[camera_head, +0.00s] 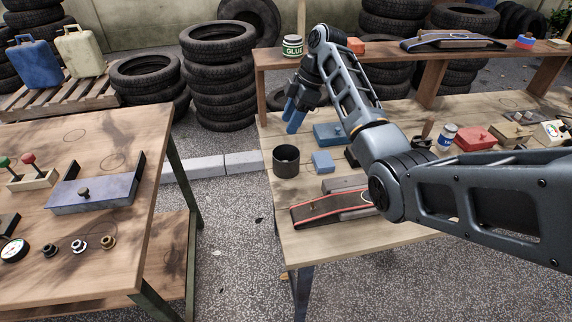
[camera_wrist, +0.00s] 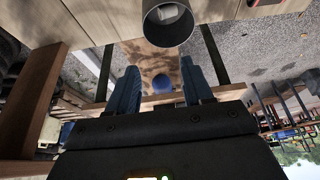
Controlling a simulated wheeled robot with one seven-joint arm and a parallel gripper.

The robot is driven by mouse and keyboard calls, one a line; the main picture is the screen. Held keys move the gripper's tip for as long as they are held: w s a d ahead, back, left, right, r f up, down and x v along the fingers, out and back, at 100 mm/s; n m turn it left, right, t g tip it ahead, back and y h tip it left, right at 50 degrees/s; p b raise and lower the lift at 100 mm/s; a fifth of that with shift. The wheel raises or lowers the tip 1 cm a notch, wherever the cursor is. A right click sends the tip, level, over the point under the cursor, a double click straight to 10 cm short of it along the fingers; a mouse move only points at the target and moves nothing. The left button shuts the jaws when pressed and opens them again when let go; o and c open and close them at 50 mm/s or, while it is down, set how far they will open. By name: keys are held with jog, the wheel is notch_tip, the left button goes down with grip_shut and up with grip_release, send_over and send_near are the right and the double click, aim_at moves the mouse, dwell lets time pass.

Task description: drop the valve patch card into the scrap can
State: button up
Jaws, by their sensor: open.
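The scrap can appears to be the dark open cylinder (camera_head: 286,161) at the left end of the right-hand bench. In the wrist view the can (camera_wrist: 152,32) is at the top centre, and a small pale thing (camera_wrist: 169,12) shows inside its mouth. I cannot tell whether that pale thing is the valve patch card. I make out no card elsewhere for certain. My gripper (camera_head: 293,123) has blue fingers, is above and slightly behind the can, and points down. In the wrist view my gripper (camera_wrist: 158,68) is open, with nothing visible held between the fingers.
A small blue block (camera_head: 322,162) and a blue box (camera_head: 331,134) lie right of the can. A dark strip with red edges (camera_head: 333,208) lies at the bench front. A raised wooden shelf bears a glue tin (camera_head: 292,45). Another workbench (camera_head: 120,130) stands left across a gap.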

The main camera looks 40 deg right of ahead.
jog(key=v, duration=0.6)
jog(key=shift+f, duration=0.1)
dwell(0.3)
